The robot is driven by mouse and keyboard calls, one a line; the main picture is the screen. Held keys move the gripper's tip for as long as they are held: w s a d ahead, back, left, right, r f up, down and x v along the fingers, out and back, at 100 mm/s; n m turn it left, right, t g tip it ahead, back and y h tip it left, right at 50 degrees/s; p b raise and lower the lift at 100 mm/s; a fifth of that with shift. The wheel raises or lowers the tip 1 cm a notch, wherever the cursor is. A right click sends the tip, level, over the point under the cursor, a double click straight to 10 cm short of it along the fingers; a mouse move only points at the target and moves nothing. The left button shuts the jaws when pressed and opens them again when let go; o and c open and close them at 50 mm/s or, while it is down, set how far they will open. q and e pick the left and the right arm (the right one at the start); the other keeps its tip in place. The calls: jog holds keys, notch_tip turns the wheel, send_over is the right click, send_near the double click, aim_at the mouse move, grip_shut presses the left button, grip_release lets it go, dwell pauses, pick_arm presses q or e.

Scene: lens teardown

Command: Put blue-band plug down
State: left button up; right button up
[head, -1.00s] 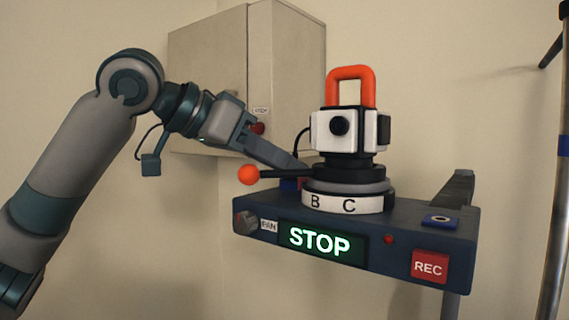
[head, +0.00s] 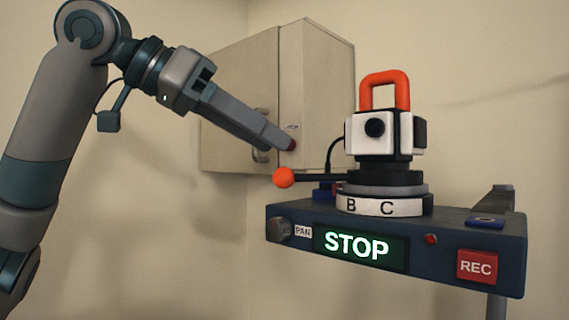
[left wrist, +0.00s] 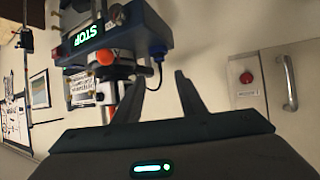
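A small blue part (head: 326,188), seemingly the blue-band plug, sits at the back left of the dark blue console (head: 290,212), behind the orange-tipped lever. A black cable (head: 331,155) runs from the white camera head down toward it. In the left wrist view a blue piece (left wrist: 157,48) with a cable shows at the console's edge. I cannot tell how the plug is seated. My left gripper (head: 282,142) is above and left of it, apart from it. My right gripper is out of view.
The white camera head (head: 361,134) with its orange handle (head: 385,78) stands on a turntable marked B C. The orange lever ball (head: 283,178) sticks out left, below my gripper. A wall cabinet (head: 240,90) with a red knob is behind. A metal pole shows in the left wrist view (left wrist: 28,80).

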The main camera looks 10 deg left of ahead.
pick_arm(q)
jog(key=shift+v, duration=0.8)
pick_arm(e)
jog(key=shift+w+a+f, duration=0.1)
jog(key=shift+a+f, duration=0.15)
pick_arm(q)
jog(key=shift+d, duration=0.15)
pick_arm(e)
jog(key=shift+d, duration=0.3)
